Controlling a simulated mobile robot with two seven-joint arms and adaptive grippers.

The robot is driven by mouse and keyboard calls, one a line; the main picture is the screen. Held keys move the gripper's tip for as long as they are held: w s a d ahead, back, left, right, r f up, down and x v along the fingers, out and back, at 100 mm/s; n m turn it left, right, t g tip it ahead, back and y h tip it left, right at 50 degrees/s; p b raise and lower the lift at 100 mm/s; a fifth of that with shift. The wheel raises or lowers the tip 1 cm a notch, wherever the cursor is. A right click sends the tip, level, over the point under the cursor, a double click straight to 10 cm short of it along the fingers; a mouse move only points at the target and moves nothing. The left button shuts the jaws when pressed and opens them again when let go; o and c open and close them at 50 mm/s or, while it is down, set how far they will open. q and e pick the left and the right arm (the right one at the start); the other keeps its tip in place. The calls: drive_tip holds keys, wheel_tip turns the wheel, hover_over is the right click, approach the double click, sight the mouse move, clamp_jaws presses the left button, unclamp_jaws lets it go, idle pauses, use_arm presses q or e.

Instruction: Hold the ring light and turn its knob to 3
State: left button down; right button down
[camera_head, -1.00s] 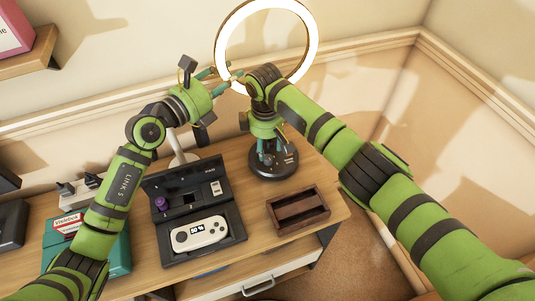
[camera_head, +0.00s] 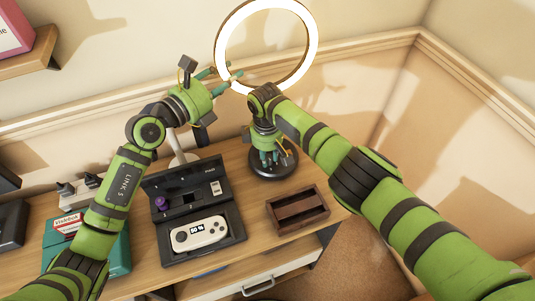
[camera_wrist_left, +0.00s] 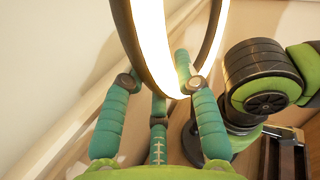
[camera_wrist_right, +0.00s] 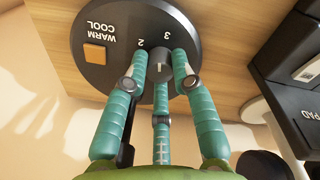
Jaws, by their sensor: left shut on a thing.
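The ring light (camera_head: 308,50) is lit and stands upright at the back of the desk on a round black base (camera_head: 270,171). My left gripper (camera_head: 222,78) is shut on the lower left of the ring; the left wrist view shows the ring (camera_wrist_left: 150,50) between its fingertips. My right gripper (camera_head: 272,158) points down over the base. In the right wrist view, the dark knob (camera_wrist_right: 160,66) sits between its fingertips, with a short pale mark. I cannot tell whether they touch it. Printed "2" and "3" show beyond the knob, beside an orange WARM/COOL button (camera_wrist_right: 95,54).
A black case (camera_head: 235,228) with a pale handheld device (camera_head: 199,234) lies left of the base. A brown wooden tray (camera_head: 298,210) stands in front of it to the right. A teal box (camera_head: 118,255) is at the left. Bare desk separates case and tray.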

use_arm(q)
drive_tip(key=shift+s+d+f, duration=0.1)
drive_tip(key=shift+f, duration=0.05)
use_arm(e)
drive_tip(key=shift+a+m, duration=0.15)
drive_tip(key=shift+m, duration=1.15)
drive_tip(key=c, duration=1)
unclamp_jaws()
drive_tip(key=r, duration=1.2)
drive_tip(key=shift+s+a, duration=0.2)
drive_tip(key=shift+s, duration=0.05)
